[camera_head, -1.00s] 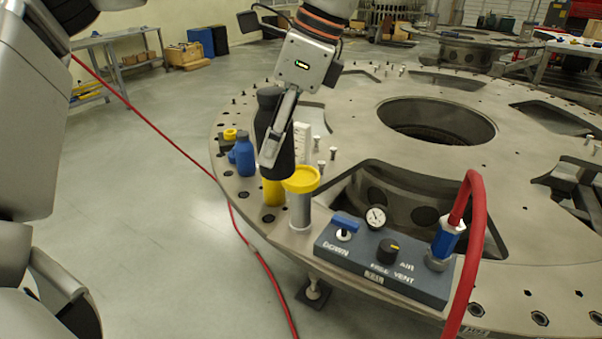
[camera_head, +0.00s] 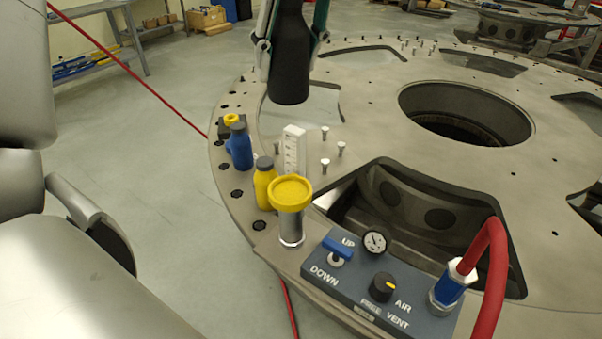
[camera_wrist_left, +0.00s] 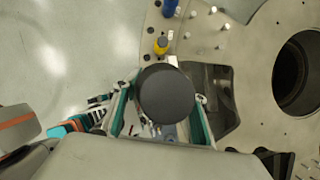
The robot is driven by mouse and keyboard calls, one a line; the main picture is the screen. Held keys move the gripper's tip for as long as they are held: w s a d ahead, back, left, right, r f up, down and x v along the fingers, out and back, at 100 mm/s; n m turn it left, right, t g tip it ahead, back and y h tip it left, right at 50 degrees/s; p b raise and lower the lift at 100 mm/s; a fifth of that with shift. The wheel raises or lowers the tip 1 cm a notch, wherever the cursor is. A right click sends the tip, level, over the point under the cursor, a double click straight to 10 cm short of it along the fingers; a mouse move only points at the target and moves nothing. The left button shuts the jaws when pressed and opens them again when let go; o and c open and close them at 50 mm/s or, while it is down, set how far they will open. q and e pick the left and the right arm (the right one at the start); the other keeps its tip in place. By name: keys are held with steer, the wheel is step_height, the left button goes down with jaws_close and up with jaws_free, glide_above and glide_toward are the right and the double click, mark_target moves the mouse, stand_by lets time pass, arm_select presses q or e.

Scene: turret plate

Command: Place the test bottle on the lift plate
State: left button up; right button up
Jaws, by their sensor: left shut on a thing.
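The test bottle is the black bottle (camera_head: 290,82), upright in the head view with its top cut off by the frame. My left gripper (camera_head: 290,42) is shut on it, one finger on each side, and holds it in the air above the turret plate. The left wrist view looks down on its round dark end (camera_wrist_left: 166,94), between the fingers. The lift plate seems to be the yellow disc (camera_head: 291,191) on a steel cylinder at the plate's near edge. It is bare, below the bottle in the picture and apart from it. My right gripper is not in view.
A yellow bottle (camera_head: 264,185), a blue bottle (camera_head: 240,147) and a white graduated block (camera_head: 293,150) stand close by the disc. A control box (camera_head: 375,285) with blue lever, gauge and red hose (camera_head: 489,270) sits right of it. Several bolts stand behind.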

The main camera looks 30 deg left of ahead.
mark_target(285, 93)
arm_select(q)
steer(key=f, duration=0.5)
steer(key=shift+s+f+b, duration=0.2)
steer(key=shift+s+b, duration=0.15)
steer(key=shift+s, duration=0.05)
steer(key=f, duration=1.4)
steer(key=shift+w, duration=0.2)
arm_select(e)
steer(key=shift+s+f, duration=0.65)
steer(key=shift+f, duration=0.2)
arm_select(q)
steer(key=shift+f+b, duration=0.2)
steer(key=shift+b, duration=0.15)
steer(key=o, duration=1.6)
steer(key=shift+c, duration=0.2)
steer(key=shift+s+r, duration=0.1)
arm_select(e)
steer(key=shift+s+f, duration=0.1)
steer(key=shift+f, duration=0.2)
